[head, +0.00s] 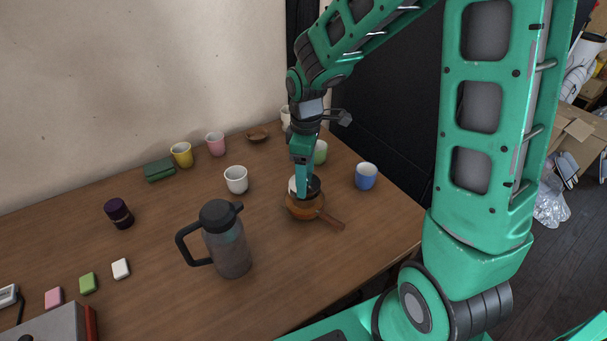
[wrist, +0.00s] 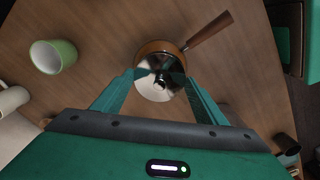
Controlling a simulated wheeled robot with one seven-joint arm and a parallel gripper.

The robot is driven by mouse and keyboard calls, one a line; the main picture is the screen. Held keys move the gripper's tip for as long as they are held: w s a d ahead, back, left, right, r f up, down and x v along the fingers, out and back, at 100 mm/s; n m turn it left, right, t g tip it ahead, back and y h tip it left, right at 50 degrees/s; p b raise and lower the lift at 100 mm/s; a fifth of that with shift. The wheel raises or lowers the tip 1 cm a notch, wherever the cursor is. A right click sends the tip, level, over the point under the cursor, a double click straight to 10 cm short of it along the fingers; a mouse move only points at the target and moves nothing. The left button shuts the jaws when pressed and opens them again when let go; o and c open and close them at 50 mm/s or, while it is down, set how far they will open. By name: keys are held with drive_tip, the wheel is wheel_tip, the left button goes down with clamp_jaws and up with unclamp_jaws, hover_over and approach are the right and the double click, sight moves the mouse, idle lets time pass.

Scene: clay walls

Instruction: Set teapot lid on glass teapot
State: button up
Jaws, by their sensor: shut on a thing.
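The glass teapot (head: 303,211) is a low amber-brown pot with a straight wooden handle pointing right, on the right part of the table. It also shows in the wrist view (wrist: 154,46), its handle pointing to the upper right. The teapot lid (wrist: 153,88) is a shiny round disc with a dark middle. It also shows in the head view (head: 314,185) at the pot's mouth. My gripper (wrist: 159,80) is shut on the lid, pointing down over the pot in the head view (head: 303,190). The lid overlaps the pot; I cannot tell whether they touch.
A dark jug (head: 226,245) stands left of the teapot. A blue cup (head: 366,176), a green cup (head: 320,152) and a white cup (head: 236,180) stand around it. More cups, a green case (head: 159,170) and small blocks lie farther left. Bare table lies in front of the teapot.

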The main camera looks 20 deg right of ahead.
drive_tip(key=shift+f, duration=0.85)
drive_tip(key=o, duration=1.1)
drive_tip(key=shift+o, duration=0.2)
wheel_tip(320, 180, up, 11)
drive_tip(key=shift+f, duration=0.1)
drive_tip(key=s+d+r+m, duration=0.3)
drive_tip(key=s+d+m, duration=0.7)
drive_tip(key=s+d, duration=0.3)
drive_tip(key=s+d+f+m, duration=0.1)
drive_tip(key=s+d+m, duration=0.3)
drive_tip(key=s+m, duration=0.3)
drive_tip(key=s, duration=0.5)
drive_tip(key=shift+f+m, duration=0.15)
drive_tip(key=shift+m, duration=0.15)
